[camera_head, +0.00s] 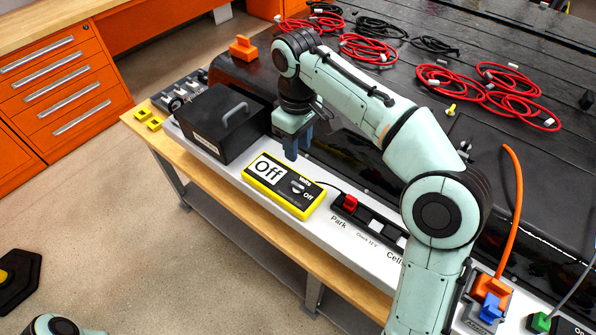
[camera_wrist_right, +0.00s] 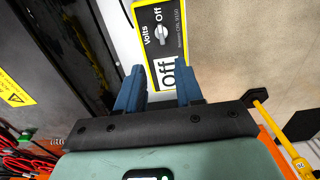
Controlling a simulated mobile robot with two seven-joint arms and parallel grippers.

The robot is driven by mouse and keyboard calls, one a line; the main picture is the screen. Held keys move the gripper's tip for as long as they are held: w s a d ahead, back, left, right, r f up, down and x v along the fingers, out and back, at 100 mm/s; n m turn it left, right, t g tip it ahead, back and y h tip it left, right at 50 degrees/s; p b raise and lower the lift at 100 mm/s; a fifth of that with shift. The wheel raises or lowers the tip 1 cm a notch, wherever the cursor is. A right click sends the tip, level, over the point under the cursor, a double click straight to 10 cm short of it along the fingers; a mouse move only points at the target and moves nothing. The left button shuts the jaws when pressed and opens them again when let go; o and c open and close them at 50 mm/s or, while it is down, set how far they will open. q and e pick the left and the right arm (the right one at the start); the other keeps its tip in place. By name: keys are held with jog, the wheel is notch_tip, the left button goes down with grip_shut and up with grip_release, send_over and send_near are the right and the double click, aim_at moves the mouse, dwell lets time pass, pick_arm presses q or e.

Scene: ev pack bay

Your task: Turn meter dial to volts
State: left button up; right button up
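The yellow-edged meter (camera_head: 284,186) lies on the white strip along the bench front, and its screen reads "Off". Its small grey dial (camera_head: 297,187) sits between the labels "Volts" and "Off". In the right wrist view the meter (camera_wrist_right: 146,12) lies beyond the fingertips, with the dial (camera_wrist_right: 160,33) farther off than the screen. My right gripper (camera_head: 291,152) points down just behind the meter's screen end, apart from the dial. Its blue fingers (camera_wrist_right: 160,78) are apart with nothing between them. My left gripper is out of view.
A black box with a handle (camera_head: 222,124) stands left of the meter. A black strip with a red connector (camera_head: 350,203) lies to its right. Behind is the dark battery pack (camera_head: 400,55) with red and black cables. Open floor (camera_head: 110,215) lies in front.

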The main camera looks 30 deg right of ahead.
aim_at(298, 185)
jog(key=f+b, duration=0.1)
jog(key=f, duration=0.4)
jog(key=f+b, duration=0.2)
jog(key=f, duration=0.4)
jog(key=shift+s+a+f, duration=0.1)
jog(key=shift+s+f, duration=0.05)
jog(key=shift+s, duration=0.05)
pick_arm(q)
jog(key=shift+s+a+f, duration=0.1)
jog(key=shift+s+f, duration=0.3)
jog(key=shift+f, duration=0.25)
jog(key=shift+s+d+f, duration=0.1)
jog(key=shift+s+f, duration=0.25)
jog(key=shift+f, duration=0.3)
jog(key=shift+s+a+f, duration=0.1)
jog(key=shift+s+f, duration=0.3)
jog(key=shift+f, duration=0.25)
pick_arm(e)
jog(key=shift+f, duration=0.75)
grip_shut()
